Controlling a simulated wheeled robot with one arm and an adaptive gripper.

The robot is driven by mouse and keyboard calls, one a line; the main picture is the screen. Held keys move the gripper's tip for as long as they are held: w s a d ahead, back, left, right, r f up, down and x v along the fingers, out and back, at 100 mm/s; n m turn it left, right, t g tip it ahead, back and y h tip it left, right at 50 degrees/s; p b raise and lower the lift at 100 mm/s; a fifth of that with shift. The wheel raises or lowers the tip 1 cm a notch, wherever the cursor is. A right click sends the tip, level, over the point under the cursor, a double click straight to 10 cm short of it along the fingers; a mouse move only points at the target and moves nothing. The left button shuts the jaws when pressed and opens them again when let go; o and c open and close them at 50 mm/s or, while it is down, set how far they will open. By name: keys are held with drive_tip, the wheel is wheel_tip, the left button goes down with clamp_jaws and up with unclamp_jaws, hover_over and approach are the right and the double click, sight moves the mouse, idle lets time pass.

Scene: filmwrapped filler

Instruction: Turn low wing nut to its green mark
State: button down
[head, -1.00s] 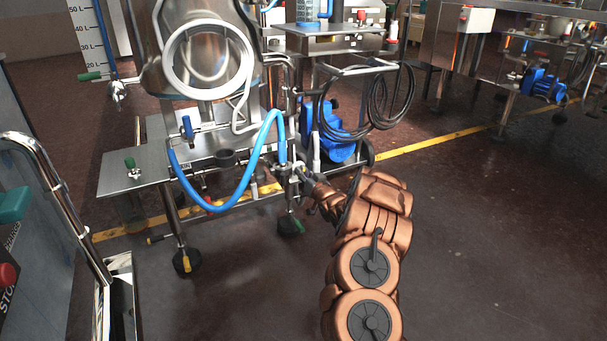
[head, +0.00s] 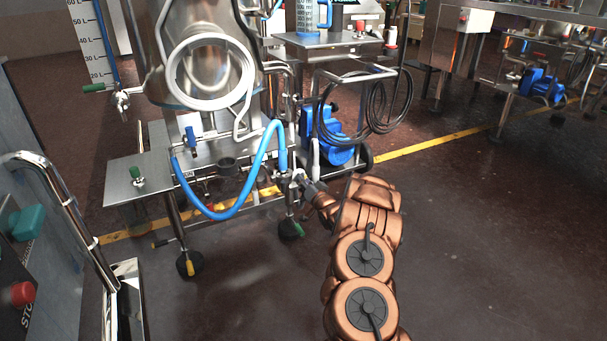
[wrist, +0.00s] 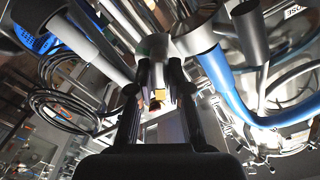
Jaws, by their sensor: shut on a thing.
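My gripper (head: 301,179) reaches the low pipework at the lower right of the steel machine, beside the end of a blue hose (head: 257,178). In the wrist view my gripper (wrist: 159,68) has its two dark fingers close together on a small bright metal part, which I take for the low wing nut (wrist: 154,45). Its wings are mostly hidden between the fingertips and under the steel pipe fittings. A small orange-yellow piece (wrist: 157,95) shows between the fingers.
The steel machine (head: 205,75) stands on legs above the low pipes. A steel side shelf (head: 125,186) juts out left. The floor (head: 470,250) at right is clear.

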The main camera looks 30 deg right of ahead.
drive_tip(key=m+p, duration=0.7)
drive_tip(key=m, duration=0.4)
drive_tip(key=m+p, duration=0.2)
drive_tip(key=m, duration=0.6)
drive_tip(key=m+p, duration=0.1)
drive_tip(key=m, duration=0.3)
drive_tip(key=shift+f, duration=0.25)
idle(0.4)
drive_tip(key=c, duration=1.1)
unclamp_jaws()
drive_tip(key=s+a, duration=0.1)
drive_tip(key=s, duration=1.1)
